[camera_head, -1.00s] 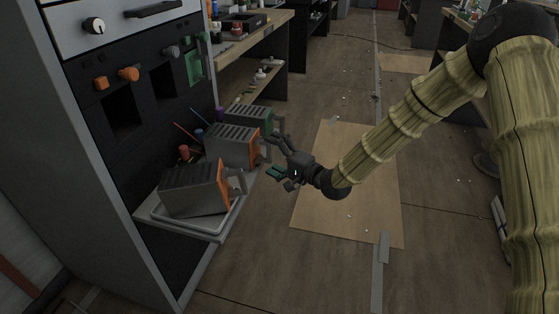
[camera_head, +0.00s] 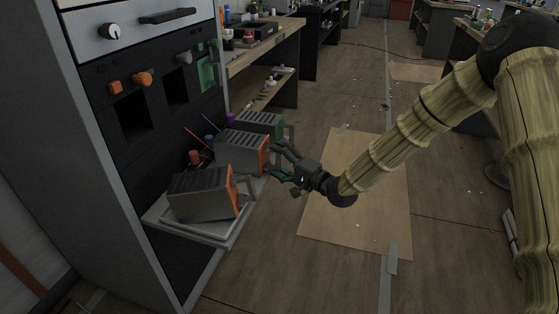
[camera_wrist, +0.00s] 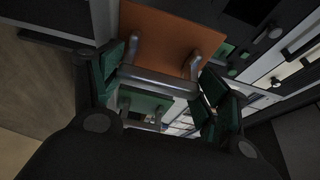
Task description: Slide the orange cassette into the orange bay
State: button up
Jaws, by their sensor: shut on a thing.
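Two grey ribbed cassettes with orange faces are on the pull-out shelf (camera_head: 222,243) of the cabinet. The middle orange cassette (camera_head: 240,151) stands upright. The nearer one (camera_head: 203,192) sits tilted in a shallow tray. My gripper (camera_head: 277,156) is at the face of the middle cassette. In the wrist view the green-padded fingers of my gripper (camera_wrist: 160,82) are shut on the grey bar handle of an orange face (camera_wrist: 155,40). The orange bay appears to be the dark opening (camera_head: 133,114) below the orange knobs (camera_head: 142,78); its inside is too dark to read.
A green-faced cassette (camera_head: 262,124) stands just behind the middle one. Small cylinders, one orange (camera_head: 194,157), lie between the cassettes and the cabinet. Another dark opening (camera_head: 177,87) and a green frame (camera_head: 207,73) are farther along. Open floor lies right of the shelf.

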jog(key=shift+r+p, duration=1.95)
jog(key=shift+r, duration=0.65)
